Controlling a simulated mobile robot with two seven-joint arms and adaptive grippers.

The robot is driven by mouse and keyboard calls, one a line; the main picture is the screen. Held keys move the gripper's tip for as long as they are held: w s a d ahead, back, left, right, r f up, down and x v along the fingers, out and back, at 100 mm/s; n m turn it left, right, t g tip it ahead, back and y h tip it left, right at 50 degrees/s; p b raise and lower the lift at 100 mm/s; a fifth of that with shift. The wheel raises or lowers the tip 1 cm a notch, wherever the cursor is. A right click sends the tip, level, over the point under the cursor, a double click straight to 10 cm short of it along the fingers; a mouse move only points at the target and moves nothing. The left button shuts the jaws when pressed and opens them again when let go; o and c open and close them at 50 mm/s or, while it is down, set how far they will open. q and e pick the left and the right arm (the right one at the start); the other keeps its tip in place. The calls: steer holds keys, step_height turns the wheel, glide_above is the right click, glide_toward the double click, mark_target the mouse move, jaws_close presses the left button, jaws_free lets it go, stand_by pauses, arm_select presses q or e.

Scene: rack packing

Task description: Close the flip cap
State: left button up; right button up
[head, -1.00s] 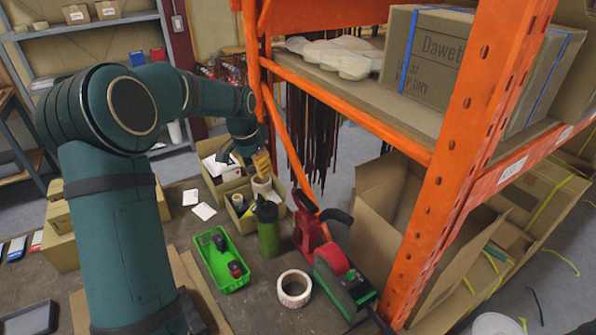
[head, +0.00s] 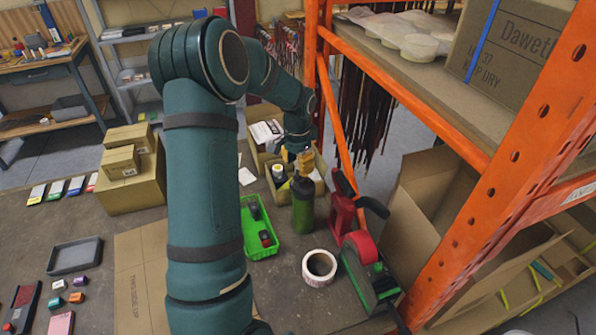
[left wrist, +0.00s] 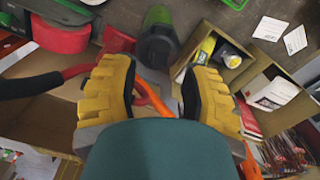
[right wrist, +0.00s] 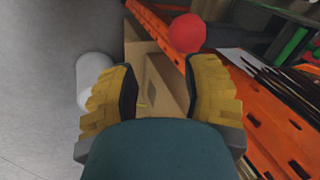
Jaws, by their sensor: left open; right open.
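A green bottle (head: 303,214) with a dark cap (head: 302,186) stands upright on the table, right of the green tray. Whether its flip lid is up or down is too small to tell. My left gripper (head: 304,163), with yellow fingers, is just above the cap in the head view. In the left wrist view its fingers (left wrist: 156,92) are apart with nothing between them, and the bottle's cap (left wrist: 156,47) shows beyond the gap. My right gripper (right wrist: 162,88) is open and empty, away from the bottle; it is not in the head view.
A green tray (head: 262,252) holding small items stands left of the bottle. A tape roll (head: 319,267) lies in front. Open cardboard boxes (head: 318,186) stand behind the bottle.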

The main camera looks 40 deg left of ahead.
mark_target(298, 171)
arm_select(q)
steer(key=shift+f, duration=1.55)
jaws_close()
